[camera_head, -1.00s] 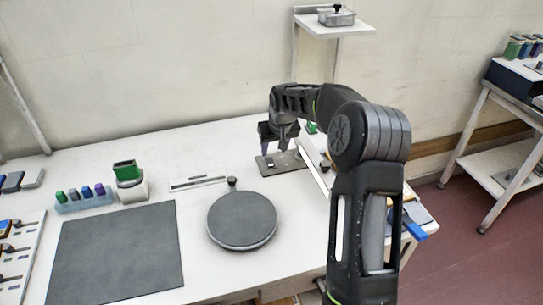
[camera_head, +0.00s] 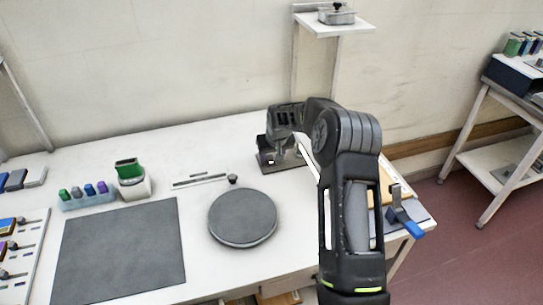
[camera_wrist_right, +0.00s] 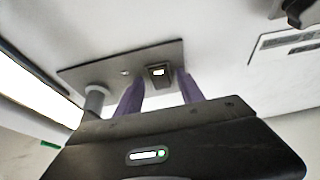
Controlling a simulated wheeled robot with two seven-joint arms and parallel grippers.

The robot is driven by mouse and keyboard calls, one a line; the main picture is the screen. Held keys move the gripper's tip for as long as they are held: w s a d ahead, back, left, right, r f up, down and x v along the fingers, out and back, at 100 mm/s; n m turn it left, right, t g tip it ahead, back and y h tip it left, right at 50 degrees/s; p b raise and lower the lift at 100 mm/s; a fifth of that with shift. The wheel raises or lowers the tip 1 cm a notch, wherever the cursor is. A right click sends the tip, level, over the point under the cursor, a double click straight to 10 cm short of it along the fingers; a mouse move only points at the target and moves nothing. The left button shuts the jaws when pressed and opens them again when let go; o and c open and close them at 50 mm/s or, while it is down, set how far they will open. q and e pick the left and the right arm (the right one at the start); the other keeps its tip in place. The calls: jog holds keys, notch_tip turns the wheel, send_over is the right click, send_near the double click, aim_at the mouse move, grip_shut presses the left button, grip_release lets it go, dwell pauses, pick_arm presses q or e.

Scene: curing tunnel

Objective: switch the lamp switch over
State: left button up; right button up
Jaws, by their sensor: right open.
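The lamp switch (camera_wrist_right: 159,73) is a small dark block with a white face. It stands on a dark grey plate (camera_wrist_right: 88,73) in the right wrist view. The plate also shows in the head view (camera_head: 293,162), at the back of the white table, partly hidden by my right gripper (camera_head: 271,158). In the wrist view my right gripper (camera_wrist_right: 162,82) is open, its purple fingers on either side of the switch. I cannot tell whether they touch it. A small round stud (camera_wrist_right: 125,73) is beside the switch. My left gripper is out of view.
A grey cylinder (camera_wrist_right: 95,99) stands at the plate's edge. A round dark disc (camera_head: 243,217) and a dark mat (camera_head: 118,250) lie on the table. A blue-handled tool (camera_head: 408,222) lies at the right edge. A shelf (camera_head: 350,27) stands behind.

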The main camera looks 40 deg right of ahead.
jog(key=shift+c, duration=0.3)
grip_shut()
jog(key=shift+r, duration=0.1)
jog(key=shift+w+d+r+g+p, duration=0.1)
jog(key=shift+w+g+p, duration=0.05)
jog(key=shift+g+p, duration=0.35)
jog(key=shift+w+g+y+p, duration=0.25)
jog(key=shift+g+y+p, duration=0.15)
jog(key=shift+g+p, duration=0.35)
jog(key=shift+o, duration=0.3)
grip_release()
